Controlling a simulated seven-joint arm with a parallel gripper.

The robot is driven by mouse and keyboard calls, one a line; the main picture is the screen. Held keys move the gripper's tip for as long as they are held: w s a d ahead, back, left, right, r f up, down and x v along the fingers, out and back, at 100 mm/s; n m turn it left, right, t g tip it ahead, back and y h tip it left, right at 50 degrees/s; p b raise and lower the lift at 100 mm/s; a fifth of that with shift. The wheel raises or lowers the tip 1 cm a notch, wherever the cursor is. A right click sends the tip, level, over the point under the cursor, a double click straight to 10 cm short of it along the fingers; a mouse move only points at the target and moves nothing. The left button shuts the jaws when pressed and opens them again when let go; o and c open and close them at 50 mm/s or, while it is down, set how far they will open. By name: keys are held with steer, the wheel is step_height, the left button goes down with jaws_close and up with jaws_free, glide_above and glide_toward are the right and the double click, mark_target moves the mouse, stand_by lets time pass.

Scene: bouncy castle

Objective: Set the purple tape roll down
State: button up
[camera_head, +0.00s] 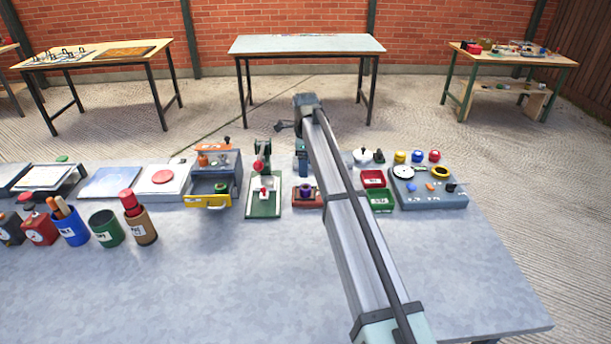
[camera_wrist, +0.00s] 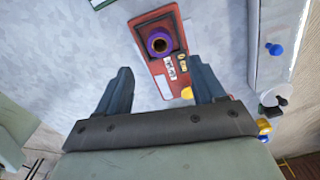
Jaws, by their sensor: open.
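The purple tape roll (camera_wrist: 149,43) sits in a dark square recess at one end of a red block (camera_wrist: 153,20) in the wrist view. I look down into its open centre. In the head view the roll (camera_head: 305,190) shows small on the same red block (camera_head: 299,200), just left of my arm. My gripper (camera_wrist: 162,72) is open in the wrist view. Its two blue-grey fingers are apart, with the roll visible beyond the tips and nothing held between them. I cannot tell the height of the fingers above the block.
A green press (camera_head: 263,195) stands left of the red block, and a yellow-drawer unit (camera_head: 215,185) beyond it. Red (camera_head: 373,178) and green (camera_head: 381,200) trays and a grey board (camera_head: 430,198) stand to the right. The front of the grey table (camera_head: 200,290) is clear.

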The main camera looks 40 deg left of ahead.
steer(key=shift+r, duration=1.9)
steer(key=shift+c, duration=0.5)
